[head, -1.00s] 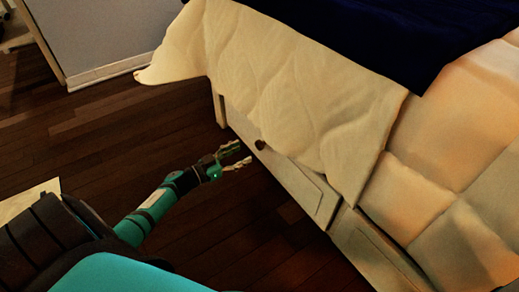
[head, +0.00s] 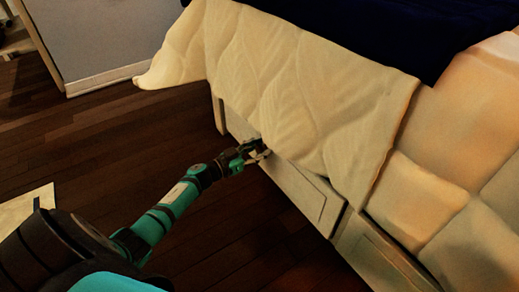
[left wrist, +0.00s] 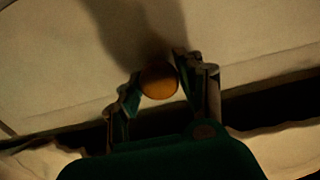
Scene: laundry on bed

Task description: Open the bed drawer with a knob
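The bed drawer (head: 300,188) is a pale panel low on the bed's side, under the hanging cover. It looks closed. Its round knob (left wrist: 159,80) shows orange-brown in the left wrist view. My left gripper (head: 262,151) is at the drawer front; the fingers hide the knob in the head view. In the left wrist view the two fingers lean inward with one on each side of the knob, and their tips appear to touch it. The gripper looks shut on the knob. My right gripper is not in view.
The cream bed cover (head: 290,85) hangs over the top of the drawer. A second drawer (head: 375,255) lies to the right along the bed. Dark wooden floor (head: 120,150) is clear left of the bed. A pale flat item (head: 30,208) lies at the left.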

